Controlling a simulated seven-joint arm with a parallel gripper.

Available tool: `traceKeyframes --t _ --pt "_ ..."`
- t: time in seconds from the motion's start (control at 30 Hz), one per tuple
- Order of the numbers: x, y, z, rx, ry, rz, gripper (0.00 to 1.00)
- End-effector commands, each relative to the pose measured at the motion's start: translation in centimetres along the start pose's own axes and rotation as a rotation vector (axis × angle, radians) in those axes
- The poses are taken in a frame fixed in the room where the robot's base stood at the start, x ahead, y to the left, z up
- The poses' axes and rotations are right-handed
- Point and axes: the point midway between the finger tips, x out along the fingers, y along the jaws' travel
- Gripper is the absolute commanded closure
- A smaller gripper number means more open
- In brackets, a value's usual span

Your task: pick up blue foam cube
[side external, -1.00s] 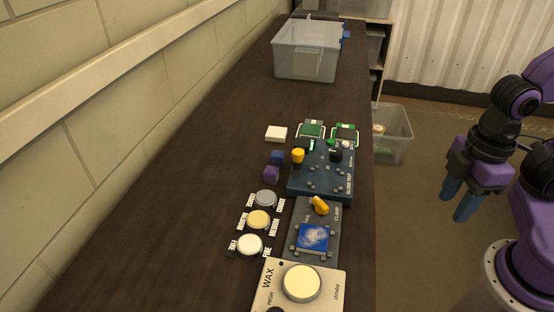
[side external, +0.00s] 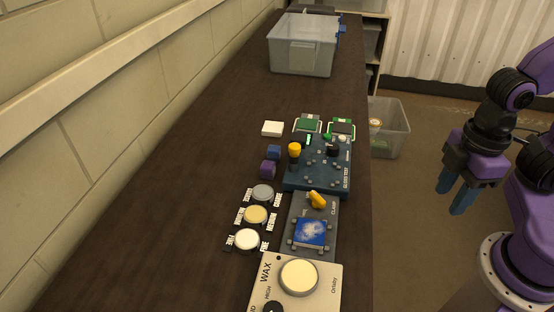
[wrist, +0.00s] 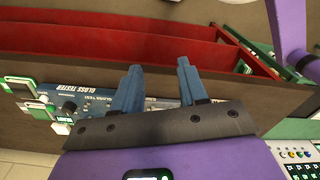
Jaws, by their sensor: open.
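The blue foam cube (side external: 274,152) is a small dark blue block on the dark bench, left of the gloss tester board. A purple cube (side external: 268,169) sits just in front of it. My gripper (side external: 457,200) hangs off the right side of the bench, well apart from the cube, with its blue fingers pointing down. In the wrist view my gripper (wrist: 157,68) is open, with nothing between its fingers. I cannot make out the blue cube in the wrist view.
The gloss tester (side external: 318,175), clamp panel (side external: 298,240) and wax unit (side external: 325,285) line the bench's right side. Round buttons (side external: 256,215) and a white block (side external: 273,129) are near the cubes. A clear bin (side external: 302,62) stands at the back. The bench's left side is clear.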

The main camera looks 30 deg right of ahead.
Motion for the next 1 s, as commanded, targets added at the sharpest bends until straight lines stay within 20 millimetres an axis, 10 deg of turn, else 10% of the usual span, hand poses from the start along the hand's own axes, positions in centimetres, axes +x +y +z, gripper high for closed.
traceKeyframes --t 0.77,1.0 --pt "0.0 0.0 0.0 0.000 0.000 0.000 0.51" --pt "-1.1 1.7 -3.8 -0.098 -0.002 0.002 0.51"
